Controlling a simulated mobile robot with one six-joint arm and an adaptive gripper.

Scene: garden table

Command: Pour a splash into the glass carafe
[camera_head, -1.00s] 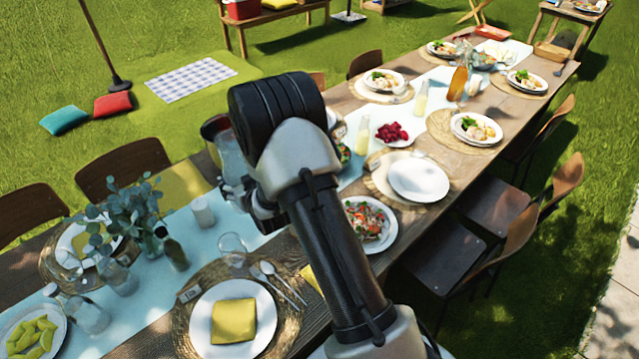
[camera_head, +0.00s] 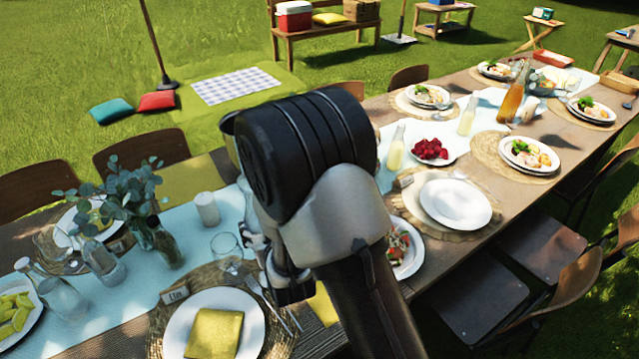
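I cannot tell which one the task means. My gripper (camera_head: 277,268) is mostly hidden behind my own wrist, over the table near the stemmed glass (camera_head: 227,248). Its fingertips are not clear, and neither is anything it may hold. The carafe is well to the left of my gripper.
A plate with a yellow napkin (camera_head: 213,336) lies below my gripper. An amber bottle (camera_head: 511,98) stands far right. Chairs line both sides.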

